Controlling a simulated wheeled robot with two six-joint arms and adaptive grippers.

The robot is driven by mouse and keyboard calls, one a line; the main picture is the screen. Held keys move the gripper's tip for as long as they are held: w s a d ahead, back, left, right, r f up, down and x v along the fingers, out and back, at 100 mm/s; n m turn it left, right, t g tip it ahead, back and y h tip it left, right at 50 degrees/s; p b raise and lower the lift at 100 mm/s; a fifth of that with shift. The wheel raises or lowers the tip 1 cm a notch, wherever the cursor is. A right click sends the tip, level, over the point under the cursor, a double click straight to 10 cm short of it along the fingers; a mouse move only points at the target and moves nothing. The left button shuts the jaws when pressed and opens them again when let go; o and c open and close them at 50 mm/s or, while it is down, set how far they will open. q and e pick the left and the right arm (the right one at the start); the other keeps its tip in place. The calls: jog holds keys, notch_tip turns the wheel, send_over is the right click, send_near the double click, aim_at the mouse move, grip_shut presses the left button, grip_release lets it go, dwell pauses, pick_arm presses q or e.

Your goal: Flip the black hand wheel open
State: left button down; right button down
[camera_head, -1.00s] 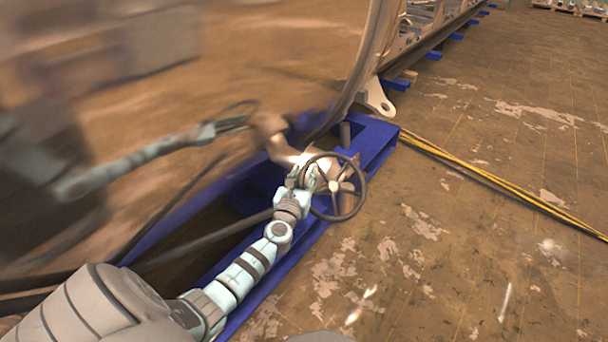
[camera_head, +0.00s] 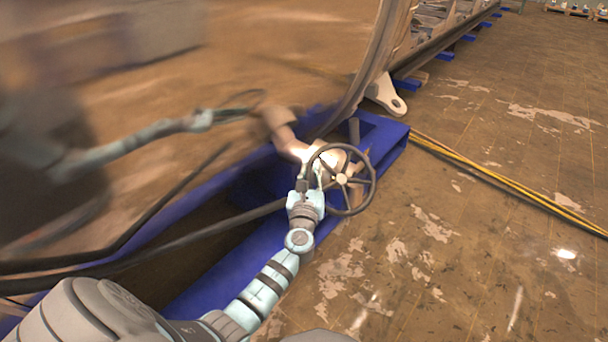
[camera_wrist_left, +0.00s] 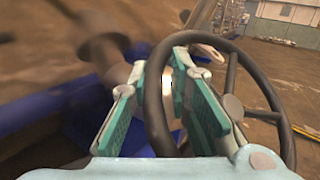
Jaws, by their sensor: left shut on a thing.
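The black hand wheel (camera_head: 352,211) is a spoked ring with a pale hub, on a pipe fitting above the blue frame in the head view. My left gripper (camera_head: 312,181) is at the wheel's left side, its fingers shut on the rim. In the left wrist view the wheel (camera_wrist_left: 232,78) fills the middle and right, and its rim passes between the two green-padded fingers of my left gripper (camera_wrist_left: 166,98). The hub and spokes lie to the right of the fingers. My right gripper does not show.
The blue frame (camera_head: 391,148) supports the fitting and a large curved metal shell, which mirrors my arm and the wheel at left. A dark hose (camera_head: 200,238) runs along the frame. Yellow and black cables (camera_head: 480,178) lie on the floor. The floor at right is open.

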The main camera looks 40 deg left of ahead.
pick_arm(q)
jog(key=c, duration=1.6)
grip_release()
jog(key=shift+s+a, duration=0.15)
jog(key=shift+a, duration=0.05)
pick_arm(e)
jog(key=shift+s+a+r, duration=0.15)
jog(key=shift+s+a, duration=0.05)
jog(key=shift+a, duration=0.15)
pick_arm(q)
jog(key=v, duration=0.7)
jog(key=shift+s+d, duration=0.15)
jog(key=shift+s, duration=0.1)
